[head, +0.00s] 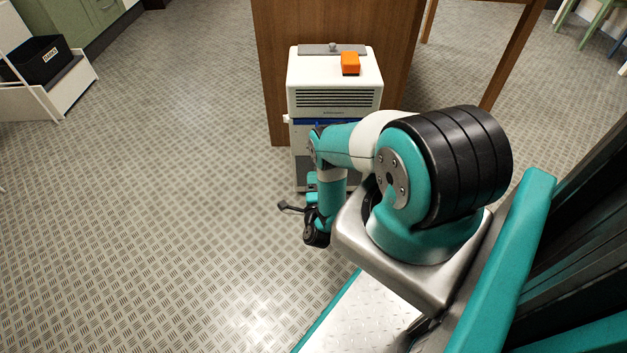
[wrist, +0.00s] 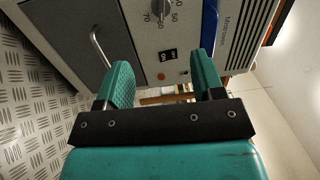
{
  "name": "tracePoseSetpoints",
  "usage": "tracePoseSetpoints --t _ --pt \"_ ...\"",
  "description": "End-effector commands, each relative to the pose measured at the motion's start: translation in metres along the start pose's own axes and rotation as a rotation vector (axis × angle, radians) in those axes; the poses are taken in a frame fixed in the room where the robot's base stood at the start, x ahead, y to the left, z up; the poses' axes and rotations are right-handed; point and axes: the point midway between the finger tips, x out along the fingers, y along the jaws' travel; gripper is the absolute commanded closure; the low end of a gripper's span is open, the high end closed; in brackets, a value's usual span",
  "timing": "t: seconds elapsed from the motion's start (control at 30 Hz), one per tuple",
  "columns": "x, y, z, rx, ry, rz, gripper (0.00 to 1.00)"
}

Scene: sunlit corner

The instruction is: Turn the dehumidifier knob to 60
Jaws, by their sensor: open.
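The dehumidifier (head: 334,82) is a white upright box with a dark grille and a blue stripe, in front of a wooden panel. In the wrist view its grey front panel (wrist: 130,28) appears turned on its side. The knob (wrist: 163,6) is cut off by the top edge of that view, with 70, 60 and 50 printed around it; its pointer setting cannot be read. My gripper (wrist: 160,62) is open and empty in front of the panel, its fingers below the knob in the picture. In the head view my arm hides the knob.
A black switch (wrist: 167,56) and a small orange light (wrist: 160,76) show between my fingers. A bar handle (wrist: 100,46) is near the left finger. An orange block (head: 350,63) sits on top of the dehumidifier. The patterned floor (head: 180,190) to the left is clear.

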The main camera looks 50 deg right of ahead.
Motion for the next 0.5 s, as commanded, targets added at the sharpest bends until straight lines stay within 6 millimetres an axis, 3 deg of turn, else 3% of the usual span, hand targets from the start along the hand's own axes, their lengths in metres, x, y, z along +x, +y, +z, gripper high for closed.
tracePoseSetpoints --t 0.2,0.5 --pt "-0.019 -0.003 0.0 0.002 0.0 -0.001 0.38" --pt "-0.023 0.0 0.0 0.001 0.0 -0.002 0.38"
